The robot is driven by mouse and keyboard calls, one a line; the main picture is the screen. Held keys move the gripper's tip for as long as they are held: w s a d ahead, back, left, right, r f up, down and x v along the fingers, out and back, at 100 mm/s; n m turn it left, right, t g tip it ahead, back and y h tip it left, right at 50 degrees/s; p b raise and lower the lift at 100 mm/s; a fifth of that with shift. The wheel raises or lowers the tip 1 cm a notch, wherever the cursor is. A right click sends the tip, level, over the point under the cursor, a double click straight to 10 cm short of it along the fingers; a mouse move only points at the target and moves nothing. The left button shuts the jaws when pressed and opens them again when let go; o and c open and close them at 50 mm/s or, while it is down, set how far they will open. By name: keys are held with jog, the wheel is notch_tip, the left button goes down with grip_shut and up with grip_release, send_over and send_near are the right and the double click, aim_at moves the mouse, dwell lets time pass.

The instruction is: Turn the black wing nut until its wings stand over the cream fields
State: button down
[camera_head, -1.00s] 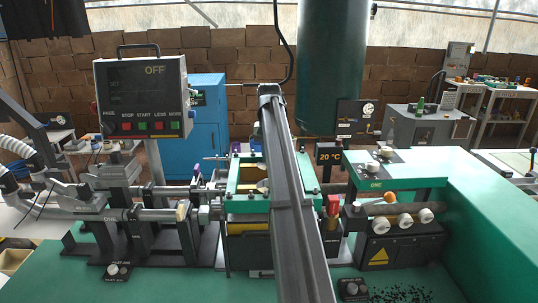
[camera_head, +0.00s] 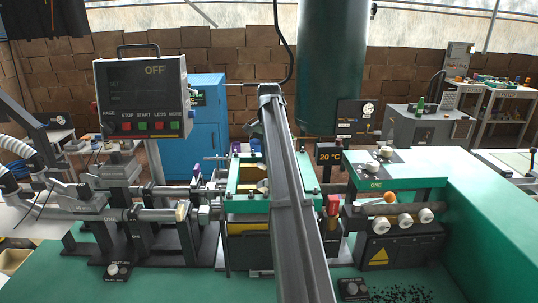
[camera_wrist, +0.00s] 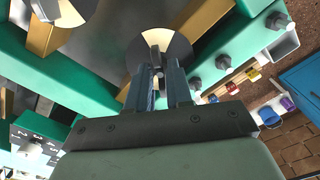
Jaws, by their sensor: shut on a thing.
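In the wrist view, a round disc with cream and dark fields (camera_wrist: 157,38) lies inside the green frame of the machine. The small black wing nut (camera_wrist: 157,57) is at the disc's middle, mostly hidden by my fingertips. My gripper (camera_wrist: 160,78) is shut on the wing nut from the near side. A cream field shows just beyond the nut, with dark fields to its sides. The exact angle of the wings against the fields is hard to tell. In the head view, my arm hides the gripper and the nut.
A second similar disc (camera_wrist: 62,10) is partly in view at the upper left of the wrist view. The green frame (camera_wrist: 205,68) with dark bolts runs close to the right of my fingers. In the head view, a control box (camera_head: 145,97) reads OFF.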

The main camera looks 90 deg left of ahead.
jog(key=shift+m, duration=0.6)
jog(key=c, duration=1.2)
grip_release()
jog(key=shift+c, duration=0.2)
jog(key=shift+r, duration=0.1)
notch_tip(320, 180, up, 14)
jog(key=shift+f, duration=0.2)
